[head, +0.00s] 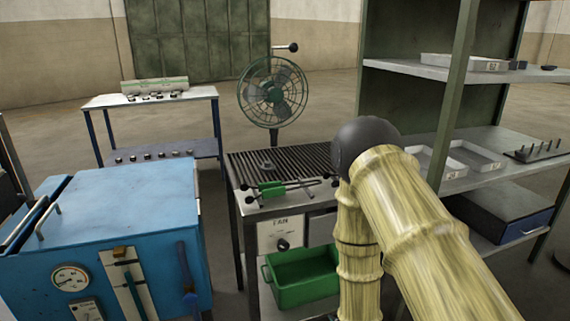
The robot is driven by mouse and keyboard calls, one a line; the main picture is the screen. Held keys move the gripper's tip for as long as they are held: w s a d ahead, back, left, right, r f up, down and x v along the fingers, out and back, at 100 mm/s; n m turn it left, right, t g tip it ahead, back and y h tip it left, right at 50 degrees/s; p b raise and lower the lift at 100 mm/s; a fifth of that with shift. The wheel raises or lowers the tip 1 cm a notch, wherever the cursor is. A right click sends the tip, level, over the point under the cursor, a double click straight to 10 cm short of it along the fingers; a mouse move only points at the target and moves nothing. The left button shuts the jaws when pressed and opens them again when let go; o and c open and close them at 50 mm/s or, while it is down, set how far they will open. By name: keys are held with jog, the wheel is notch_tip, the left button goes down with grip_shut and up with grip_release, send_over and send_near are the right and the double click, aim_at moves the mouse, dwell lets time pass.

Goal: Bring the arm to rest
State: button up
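My arm rises from the bottom right of the head view. It has yellow, bamboo-like links (400,215) and a dark round joint (362,145) at its top. The arm stands in front of the right end of the slatted table (290,160) and hides part of the shelf unit behind it. My gripper does not show in this view, so its state and anything in it are hidden.
A blue furnace (125,205) stands at the left. A green fan (273,92) stands behind the slatted table, with a green bin (300,290) below. A grey shelf unit (480,75) is close at right. A white-topped table (110,101) is at the back left.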

jog(key=s+d+f+m+g+h, duration=0.1)
jog(key=s+d+f+m+g, duration=0.2)
jog(key=s+f, duration=0.4)
jog(key=s+d+f+m+g+h, duration=0.1)
jog(key=s+d+f+m+g, duration=0.2)
jog(key=s, duration=0.5)
jog(key=s+d+f+m+g, duration=0.1)
jog(key=s+d+f+g, duration=0.15)
jog(key=s, duration=0.65)
jog(key=s+d+f+m+g, duration=0.1)
jog(key=s+d+m+g, duration=0.2)
jog(key=s, duration=0.5)
notch_tip(320, 180, up, 12)
jog(key=n+p, duration=0.1)
jog(key=p, duration=1.2)
jog(key=shift+w+r+h, duration=0.2)
jog(key=shift+h, duration=0.1)
jog(key=shift+g, duration=0.25)
jog(key=shift+c, duration=0.5)
